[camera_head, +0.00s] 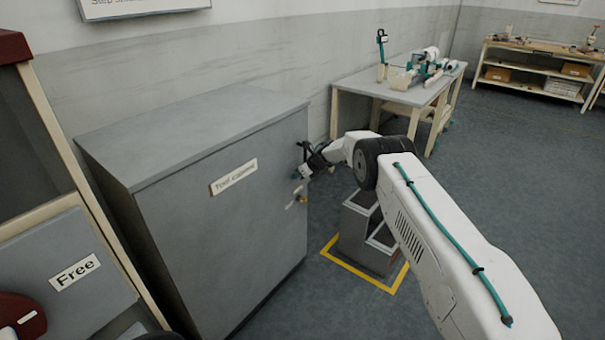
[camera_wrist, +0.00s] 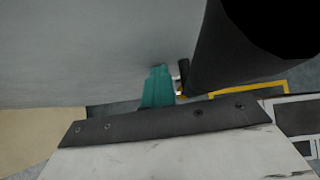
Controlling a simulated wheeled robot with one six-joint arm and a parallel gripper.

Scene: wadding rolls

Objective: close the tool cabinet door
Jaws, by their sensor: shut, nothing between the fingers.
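The grey tool cabinet (camera_head: 185,135) stands against the wall in the head view. Its door (camera_head: 235,225) bears a white "Tool cabinet" label, and I see no clear gap along its top edge. My gripper (camera_head: 301,174) is shut and empty at the door's right edge, close to the small handle or lock fittings (camera_head: 302,194). In the wrist view my teal finger (camera_wrist: 158,86) is against or very near a grey surface (camera_wrist: 85,55), which looks like the door. Whether it touches is unclear. My arm partly hides the area right of the door.
Grey bins (camera_head: 365,245) stand on a yellow-marked floor square right of the cabinet. A workbench (camera_head: 400,92) with equipment is behind, and shelving (camera_head: 535,70) at the far right. Floor between is clear.

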